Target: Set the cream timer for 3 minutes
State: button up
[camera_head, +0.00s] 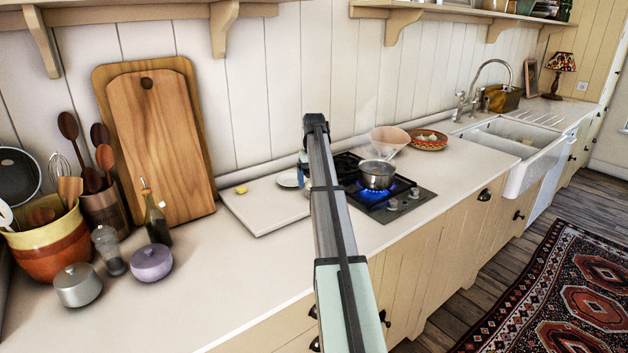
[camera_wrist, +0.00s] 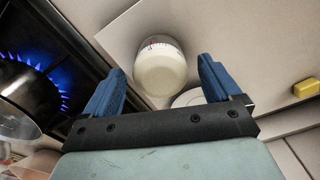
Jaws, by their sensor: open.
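The cream timer (camera_wrist: 160,72) shows in the wrist view as a rounded cream body with a band of dark and red marks near its far edge. It stands on or beside a pale board, and I cannot read its setting. My gripper (camera_wrist: 162,88) is open, with one blue finger to the left of the timer and one to the right. I cannot tell whether either finger touches it. In the head view my arm hides the timer and most of the gripper.
A steel pot (camera_head: 376,174) sits over a lit blue flame on the hob (camera_head: 410,203), close to the right of my arm. A white plate (camera_head: 288,179) and yellow block (camera_head: 241,189) are on the pale board (camera_head: 262,212). Counter in front of the board is clear.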

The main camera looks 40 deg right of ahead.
jog(key=c, duration=1.1)
jog(key=shift+m, duration=2)
jog(key=o, duration=1.1)
jog(key=shift+r, duration=0.1)
notch_tip(320, 180, up, 14)
